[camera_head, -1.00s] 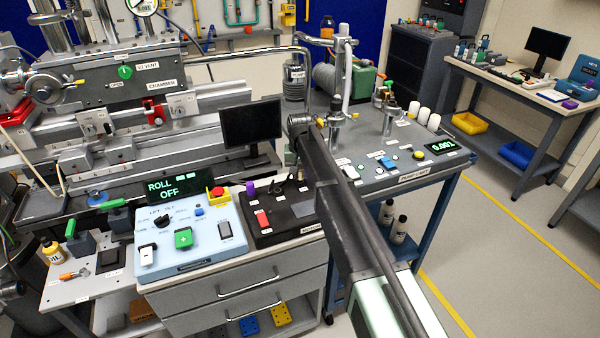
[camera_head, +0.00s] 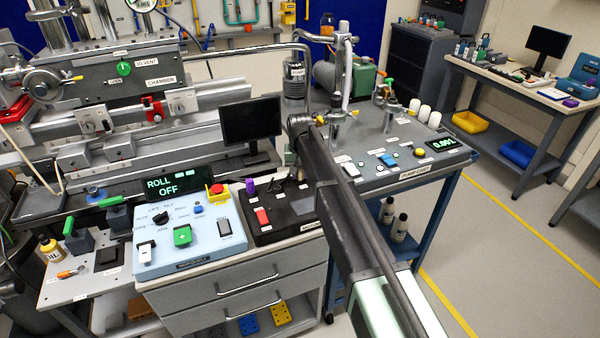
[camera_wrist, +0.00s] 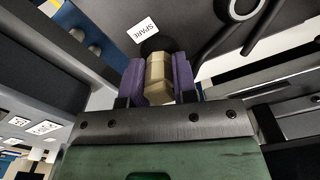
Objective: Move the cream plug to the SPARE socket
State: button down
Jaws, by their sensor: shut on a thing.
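In the wrist view, the cream plug (camera_wrist: 158,78) is between the two purple fingers of my gripper (camera_wrist: 160,76), which are shut on it. A white label reading SPARE (camera_wrist: 144,30) lies just beyond the plug on a dark panel (camera_wrist: 185,14). A dark round shape, likely the SPARE socket (camera_wrist: 153,45), shows right at the plug's far end. I cannot tell whether the plug is in it or just short of it. In the head view, my arm hides the gripper and the plug.
In the head view, a black control panel (camera_head: 262,234) and a light blue panel (camera_head: 190,258) stand left of my arm. A dark monitor (camera_head: 251,121) stands behind them. A pump cart (camera_head: 455,170) stands to the right. In the wrist view, a dark looped part (camera_wrist: 243,12) is near the label.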

jog(key=c, duration=0.8)
grip_release()
notch_tip(320, 180, up, 11)
jog(key=p, duration=1.1)
jog(key=shift+m, duration=0.5)
jog(key=s+d, duration=0.7)
jog(key=s, duration=0.4)
jog(key=s+d, duration=0.8)
jog(key=s, duration=0.3)
jog(key=s+d, duration=0.7)
jog(key=s, duration=0.4)
jog(key=shift+s+d+f, duration=0.1)
jog(key=shift+d, duration=0.25)
